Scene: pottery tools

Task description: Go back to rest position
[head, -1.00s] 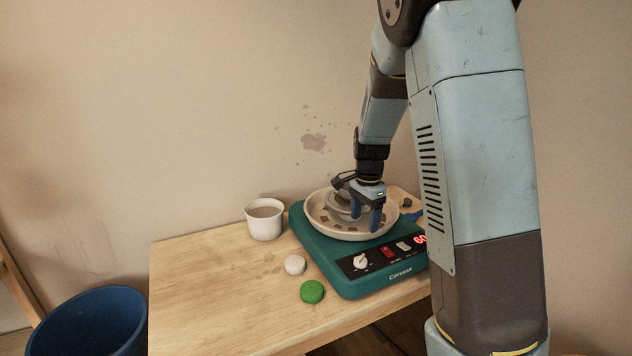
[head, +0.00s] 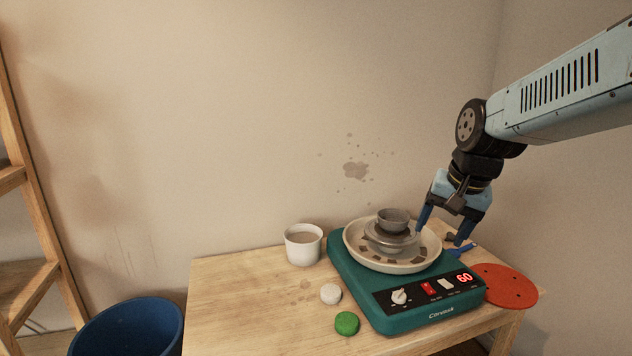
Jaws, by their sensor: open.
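My gripper (head: 442,236) is open and empty, its blue fingers apart, at the right of the pottery wheel. Its left finger is close to the rim of the wheel's pale splash pan (head: 355,250); I cannot tell whether they touch. The teal pottery wheel (head: 365,292) stands on the wooden table, its red display reading 60. A small grey bowl (head: 393,219) sits upright on the grey wheel head (head: 378,238) inside the pan. My arm comes in from the upper right.
A white cup (head: 303,246) of brownish liquid stands left of the wheel. A white round piece (head: 330,294) and a green one (head: 346,323) lie in front. An orange-red disc (head: 505,286) is at the table's right edge. A blue bucket (head: 130,328) and wooden shelf (head: 42,215) are at left.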

